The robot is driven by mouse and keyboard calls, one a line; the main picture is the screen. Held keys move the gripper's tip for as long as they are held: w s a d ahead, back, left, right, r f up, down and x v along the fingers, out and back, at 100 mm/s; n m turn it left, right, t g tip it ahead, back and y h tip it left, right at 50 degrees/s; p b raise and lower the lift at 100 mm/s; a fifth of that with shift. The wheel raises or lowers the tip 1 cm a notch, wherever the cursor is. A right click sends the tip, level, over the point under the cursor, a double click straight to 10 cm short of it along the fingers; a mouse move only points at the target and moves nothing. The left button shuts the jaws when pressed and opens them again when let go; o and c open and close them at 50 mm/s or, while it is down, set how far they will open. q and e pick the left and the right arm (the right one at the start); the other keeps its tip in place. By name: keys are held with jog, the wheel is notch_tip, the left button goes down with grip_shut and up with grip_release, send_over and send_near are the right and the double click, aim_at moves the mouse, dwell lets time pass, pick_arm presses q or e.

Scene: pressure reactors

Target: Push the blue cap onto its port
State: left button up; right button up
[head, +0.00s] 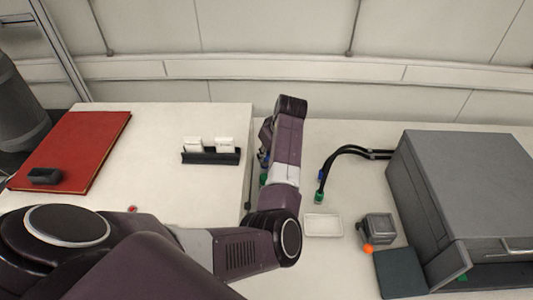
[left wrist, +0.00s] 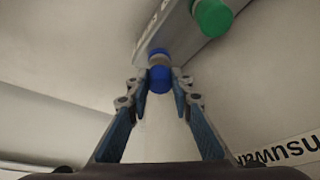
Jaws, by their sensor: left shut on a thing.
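In the left wrist view my left gripper (left wrist: 160,88) is shut on the blue cap (left wrist: 160,78), which sits between its blue-padded fingertips. Just beyond the cap, a blue-ringed port (left wrist: 158,55) is on the underside of a grey bar (left wrist: 165,25). Cap and port line up closely; I cannot tell whether the cap is seated. A green cap (left wrist: 213,17) is on the same bar to the right. In the head view my left wrist hides the fingertips and most of the bar. My right gripper is not in view.
Black hoses (head: 340,152) with green and blue ends, a white tray (head: 323,226), a small grey device (head: 377,228) with an orange knob and a large grey machine (head: 465,185) are on the right. A red folder (head: 70,150) and card holder (head: 211,157) are on the left.

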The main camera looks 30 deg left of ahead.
pick_arm(q)
jog(key=shift+p, duration=0.3)
jog(key=shift+f+b, duration=0.3)
jog(key=shift+f, duration=0.3)
dwell(0.7)
jog(key=o, duration=1)
notch_tip(320, 180, up, 10)
jog(key=shift+r, duration=0.1)
dwell(0.4)
